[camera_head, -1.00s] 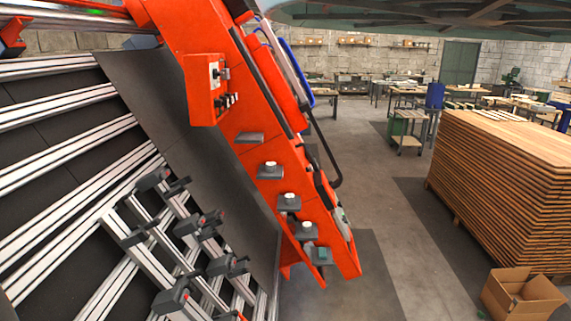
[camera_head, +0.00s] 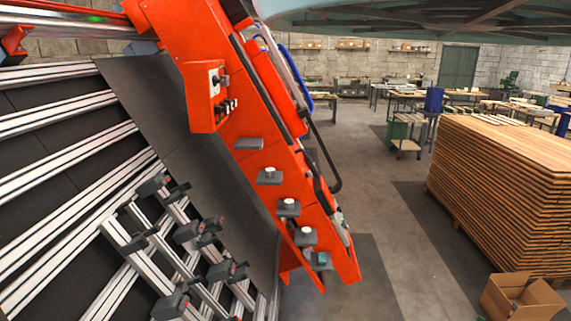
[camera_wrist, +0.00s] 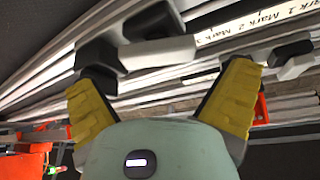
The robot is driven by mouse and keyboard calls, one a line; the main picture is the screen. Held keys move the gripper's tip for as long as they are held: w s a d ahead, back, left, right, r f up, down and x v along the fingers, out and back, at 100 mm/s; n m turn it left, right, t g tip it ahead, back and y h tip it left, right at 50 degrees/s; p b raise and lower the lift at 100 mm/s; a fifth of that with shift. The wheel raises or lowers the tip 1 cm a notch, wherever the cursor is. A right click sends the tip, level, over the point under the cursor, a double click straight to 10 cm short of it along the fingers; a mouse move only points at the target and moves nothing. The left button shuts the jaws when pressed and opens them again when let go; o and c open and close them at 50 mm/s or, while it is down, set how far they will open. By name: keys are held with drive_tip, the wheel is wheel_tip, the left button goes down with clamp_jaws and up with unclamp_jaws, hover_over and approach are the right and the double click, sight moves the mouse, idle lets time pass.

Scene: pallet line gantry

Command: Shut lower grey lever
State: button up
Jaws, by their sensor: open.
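In the wrist view my gripper (camera_wrist: 170,75) is open, its yellow fingers spread wide. A dark grey lever (camera_wrist: 97,55) shows just beyond the left fingertip and overlaps it in the picture; I cannot tell whether they touch. A lighter grey piece (camera_wrist: 157,52) extends from it across the gap between the fingers. A second dark lever (camera_wrist: 291,49) is beyond the right fingertip. I cannot tell which is the lower one. In the head view several dark grey clamp levers (camera_head: 186,232) sit on the aluminium rails at the lower left; my gripper is not visible there.
The orange gantry frame (camera_head: 225,150) leans across the middle, with a control box (camera_head: 207,97) on it. Aluminium rails (camera_head: 65,155) run along the left. A stack of boards (camera_head: 495,190) and a cardboard box (camera_head: 520,297) stand at right. Floor (camera_head: 365,190) between is clear.

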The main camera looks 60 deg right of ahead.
drive_tip(key=shift+x, duration=1.5)
drive_tip(key=shift+c, duration=0.3)
drive_tip(key=shift+d, duration=0.1)
drive_tip(key=c, duration=0.9)
